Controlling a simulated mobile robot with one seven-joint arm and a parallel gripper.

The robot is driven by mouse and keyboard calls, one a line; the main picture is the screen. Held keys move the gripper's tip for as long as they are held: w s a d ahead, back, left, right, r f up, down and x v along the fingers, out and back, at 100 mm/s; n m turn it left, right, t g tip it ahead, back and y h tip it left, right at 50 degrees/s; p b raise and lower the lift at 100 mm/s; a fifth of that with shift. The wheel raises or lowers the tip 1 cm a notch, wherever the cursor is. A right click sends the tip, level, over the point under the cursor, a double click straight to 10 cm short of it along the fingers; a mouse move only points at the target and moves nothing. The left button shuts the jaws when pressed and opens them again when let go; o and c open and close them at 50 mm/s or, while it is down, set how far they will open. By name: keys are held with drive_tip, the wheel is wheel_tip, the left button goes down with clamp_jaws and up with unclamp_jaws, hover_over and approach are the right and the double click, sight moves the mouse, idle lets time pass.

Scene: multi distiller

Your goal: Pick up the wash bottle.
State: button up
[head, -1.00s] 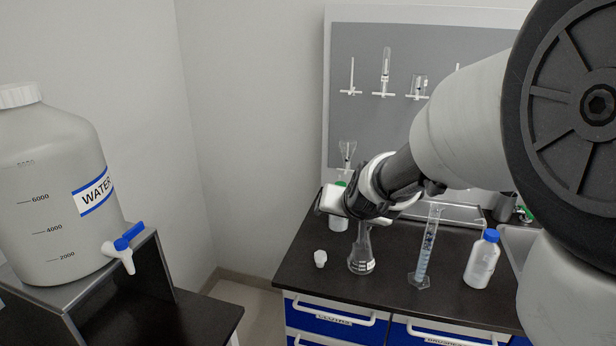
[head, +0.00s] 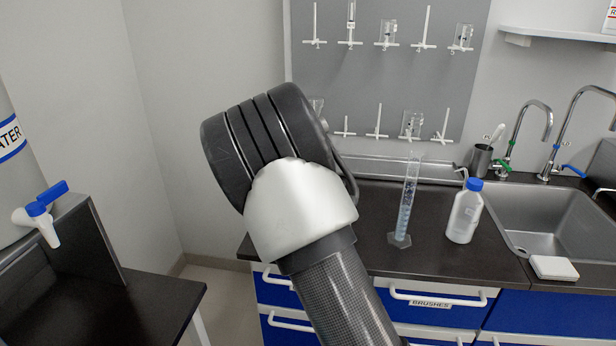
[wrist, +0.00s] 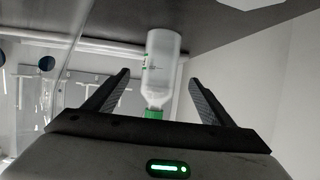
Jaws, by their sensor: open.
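In the wrist view, a pale translucent bottle with a green cap (wrist: 162,62) appears upside down in the picture, its base against a dark surface at the top. It looks like the wash bottle; its label is too small to read. My gripper (wrist: 157,78) is open, one finger to each side of the bottle in the picture, with the cap toward the palm. No contact shows, and depth between fingers and bottle is hard to tell. In the head view, my arm hides the gripper and this bottle.
On the dark counter stand a graduated cylinder (head: 405,205) and a white bottle with a blue cap (head: 465,215). A sink (head: 555,222) with taps is at the right. A pegboard (head: 390,70) rises behind. A side table (head: 140,305) stands at the left.

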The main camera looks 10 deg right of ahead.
drive_tip(key=b+x, duration=0.1)
drive_tip(key=x, duration=0.8)
drive_tip(key=c, duration=0.9)
drive_tip(key=shift+o, duration=0.2)
drive_tip(key=shift+r, duration=0.1)
